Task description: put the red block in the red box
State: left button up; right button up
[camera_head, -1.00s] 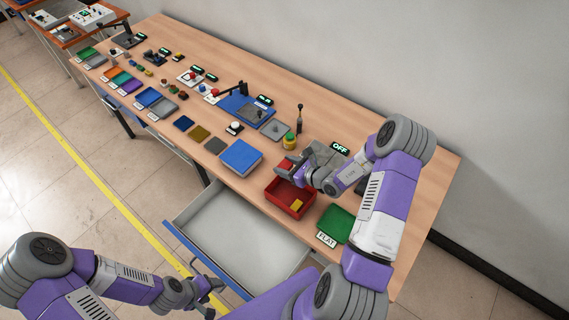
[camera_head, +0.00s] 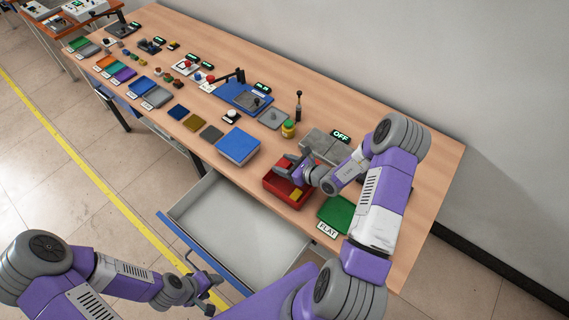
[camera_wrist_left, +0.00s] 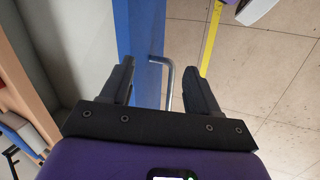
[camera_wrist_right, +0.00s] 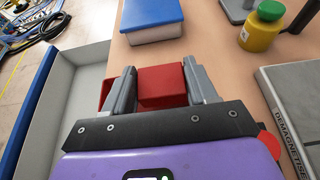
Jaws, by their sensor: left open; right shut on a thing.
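The red block (camera_wrist_right: 162,86) is between the fingers of my right gripper (camera_wrist_right: 163,84), which is shut on it. In the head view, my right gripper (camera_head: 291,166) is at the back part of the red box (camera_head: 272,187), seemingly over it; the exact height is unclear. The arm hides part of the box. A yellow block (camera_head: 296,194) lies in the box. A sliver of the box (camera_wrist_right: 105,92) shows beside the left finger in the right wrist view. My left gripper (camera_wrist_left: 161,75) is open and empty, near the drawer's front handle (camera_wrist_left: 169,80).
An open, empty-looking grey drawer (camera_head: 240,225) sticks out below the table. A blue box (camera_head: 238,145) stands left of the red box, and a green plate (camera_head: 337,214) lies to its right. A yellow jar with a green lid (camera_head: 289,128) and a grey panel (camera_head: 322,145) are behind.

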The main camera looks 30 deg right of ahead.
jog(key=o, duration=1.1)
jog(key=shift+o, duration=0.2)
jog(key=shift+s+r, duration=0.1)
jog(key=v, duration=0.7)
jog(key=shift+d, duration=0.15)
jog(key=shift+s+r, duration=0.1)
jog(key=shift+s, duration=0.05)
